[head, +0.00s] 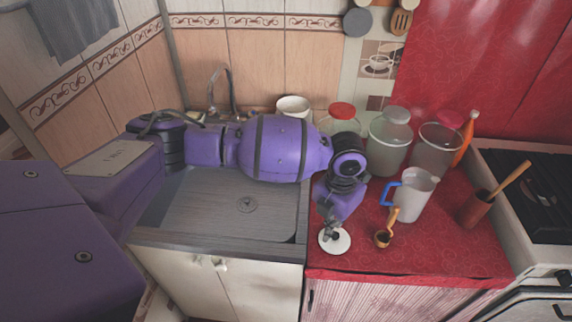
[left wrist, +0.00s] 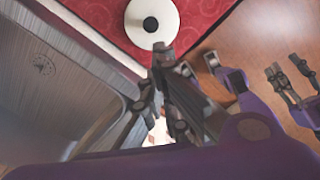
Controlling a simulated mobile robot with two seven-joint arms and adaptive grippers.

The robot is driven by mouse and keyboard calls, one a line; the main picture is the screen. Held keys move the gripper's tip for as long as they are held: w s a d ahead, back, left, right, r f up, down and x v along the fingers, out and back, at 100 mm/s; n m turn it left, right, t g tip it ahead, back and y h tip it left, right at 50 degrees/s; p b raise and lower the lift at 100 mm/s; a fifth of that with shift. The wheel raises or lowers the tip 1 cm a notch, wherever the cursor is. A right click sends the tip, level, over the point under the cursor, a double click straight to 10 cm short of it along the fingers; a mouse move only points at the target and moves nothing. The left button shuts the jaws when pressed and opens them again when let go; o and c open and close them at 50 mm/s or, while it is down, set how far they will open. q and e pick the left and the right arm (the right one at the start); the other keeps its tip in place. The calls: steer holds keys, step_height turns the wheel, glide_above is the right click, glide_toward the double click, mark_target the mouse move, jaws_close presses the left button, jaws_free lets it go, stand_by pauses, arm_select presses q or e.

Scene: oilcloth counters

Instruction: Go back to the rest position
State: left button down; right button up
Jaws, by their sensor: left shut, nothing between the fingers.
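My left gripper (head: 326,222) hangs at the front left of the red counter, fingers pointing down. It is shut and empty. A white round lid (head: 342,246) with a dark knob lies on the red cloth just below it; the lid also shows in the left wrist view (left wrist: 138,32), apart from the fingertips (left wrist: 160,48). My left arm stretches across the sink from the left. At the right of the left wrist view are dark fingers on purple parts, seemingly my right gripper (left wrist: 288,82); its opening is unclear. It is not in the head view.
A white jug (head: 413,198) with a blue handle, a small orange-handled cup (head: 383,239) and a brown pot (head: 475,210) stand right of the gripper. Several jars (head: 389,150) stand behind. The sink (head: 200,215) lies below my arm; a stove (head: 540,200) is at right.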

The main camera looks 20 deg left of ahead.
arm_select(q)
steer(key=shift+d, duration=0.1)
arm_select(e)
steer(key=shift+d+r, duration=0.1)
steer(key=shift+d, duration=0.2)
arm_select(q)
steer(key=s+d+f+n+t+h, duration=0.3)
steer(key=s+d+f+n+h, duration=0.45)
steer(key=d+f+n, duration=0.65)
steer(key=s+a+f+n+t+y, duration=0.2)
steer(key=s+a+n, duration=0.5)
steer(key=a+n, duration=0.5)
steer(key=s+a+f+n+t+y, duration=0.3)
steer(key=s+a+n, duration=0.5)
steer(key=a+n, duration=0.5)
steer(key=shift+s+a+t+y, duration=0.25)
steer(key=shift+t+y, duration=0.25)
steer(key=shift+y, duration=0.55)
arm_select(e)
steer(key=shift+w+a, duration=0.1)
steer(key=shift+w, duration=0.1)
